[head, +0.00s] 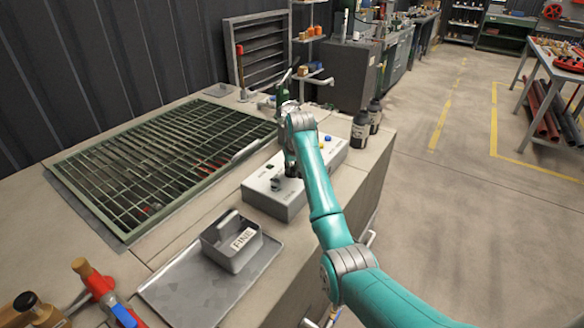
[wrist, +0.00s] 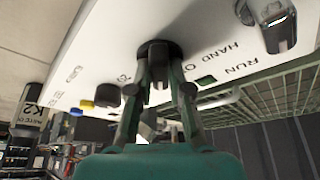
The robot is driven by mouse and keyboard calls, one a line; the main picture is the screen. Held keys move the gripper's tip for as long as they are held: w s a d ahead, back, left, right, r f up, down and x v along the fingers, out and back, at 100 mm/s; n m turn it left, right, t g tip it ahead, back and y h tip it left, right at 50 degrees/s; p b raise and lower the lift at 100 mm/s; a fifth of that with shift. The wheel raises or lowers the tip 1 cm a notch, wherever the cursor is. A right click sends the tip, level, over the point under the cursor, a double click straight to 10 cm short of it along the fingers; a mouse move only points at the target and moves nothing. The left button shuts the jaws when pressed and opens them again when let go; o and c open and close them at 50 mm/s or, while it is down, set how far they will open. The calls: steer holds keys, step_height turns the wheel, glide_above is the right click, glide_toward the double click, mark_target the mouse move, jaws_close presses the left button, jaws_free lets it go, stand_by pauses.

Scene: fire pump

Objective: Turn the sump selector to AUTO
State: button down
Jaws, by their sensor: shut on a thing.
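A pale control box (head: 325,165) stands on the bench, with knobs and buttons on its top. In the wrist view, a dark round selector knob (wrist: 158,50) has the words HAND and O... printed beside it; the rest of its label is partly hidden by my fingers. My gripper (wrist: 160,82) has its two fingers on either side of this knob's grip and is shut on it. I cannot read the pointer's exact setting.
A second dark knob (wrist: 280,35) is close by, with a green lamp (wrist: 207,80) marked RUN. A yellow button (wrist: 107,95) is on the other side. A grey tray (head: 180,290) with a FINE bin (head: 231,242), a green grating (head: 165,150) and dark bottles (head: 360,130) surround the box.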

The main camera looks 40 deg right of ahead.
steer(key=m+h, duration=0.1)
steer(key=m, duration=0.2)
steer(key=shift+m+g, duration=0.4)
steer(key=c, duration=1.1)
jaws_free()
steer(key=v, duration=1.2)
steer(key=shift+a+f, duration=0.1)
steer(key=shift+a, duration=0.1)
